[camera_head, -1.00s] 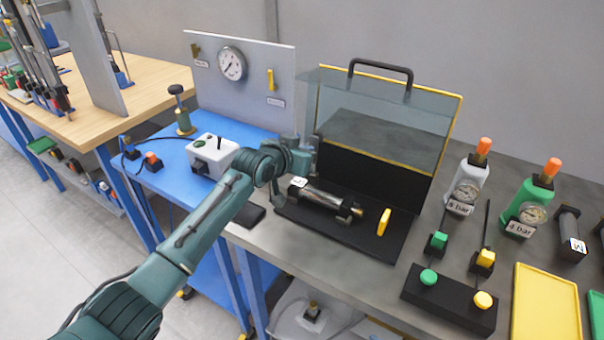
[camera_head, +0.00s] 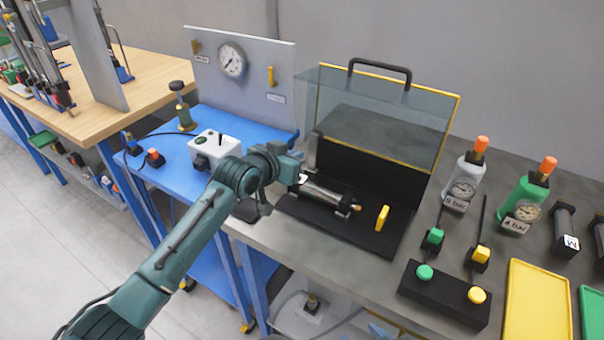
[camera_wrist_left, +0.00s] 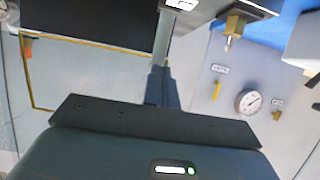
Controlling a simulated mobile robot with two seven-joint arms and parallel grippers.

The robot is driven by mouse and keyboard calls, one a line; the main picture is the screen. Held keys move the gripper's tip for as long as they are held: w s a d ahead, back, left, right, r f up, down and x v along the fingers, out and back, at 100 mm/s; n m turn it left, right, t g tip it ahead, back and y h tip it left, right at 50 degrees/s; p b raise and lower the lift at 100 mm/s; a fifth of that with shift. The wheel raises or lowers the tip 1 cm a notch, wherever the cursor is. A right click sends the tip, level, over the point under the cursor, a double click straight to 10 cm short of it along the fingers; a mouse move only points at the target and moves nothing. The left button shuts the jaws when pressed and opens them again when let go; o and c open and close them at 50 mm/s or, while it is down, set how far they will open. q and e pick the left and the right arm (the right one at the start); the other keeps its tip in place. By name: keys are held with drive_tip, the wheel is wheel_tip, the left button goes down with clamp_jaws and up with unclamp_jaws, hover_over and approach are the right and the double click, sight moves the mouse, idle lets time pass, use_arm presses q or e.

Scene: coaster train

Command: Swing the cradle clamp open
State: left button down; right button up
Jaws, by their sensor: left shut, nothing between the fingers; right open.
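A silver and black cylinder (camera_head: 325,196) lies in a cradle on the black base plate (camera_head: 372,240) under the raised clear guard. A yellow upright handle (camera_head: 382,217) stands on the plate to the right of the cylinder. I cannot clearly make out the cradle clamp; the cylinder's left end is partly hidden by my left wrist. My left gripper (camera_head: 299,162) is above and beside that left end, its fingertips hard to see. In the left wrist view its dark fingers (camera_wrist_left: 160,85) are together with nothing between them. My right gripper is out of view.
The clear guard (camera_head: 385,118) with yellow edges rises behind the cylinder. A panel (camera_head: 245,60) with a gauge and a white control box (camera_head: 212,150) stand to the left. Pressure regulators (camera_head: 465,180), a black button box (camera_head: 445,295) and a yellow tray (camera_head: 540,310) occupy the right.

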use_arm(q)
drive_tip(key=shift+f+v, duration=0.2)
drive_tip(key=shift+v, duration=0.85)
drive_tip(key=shift+f+v, duration=0.15)
drive_tip(key=shift+v, duration=0.85)
drive_tip(key=shift+s+a, duration=0.1)
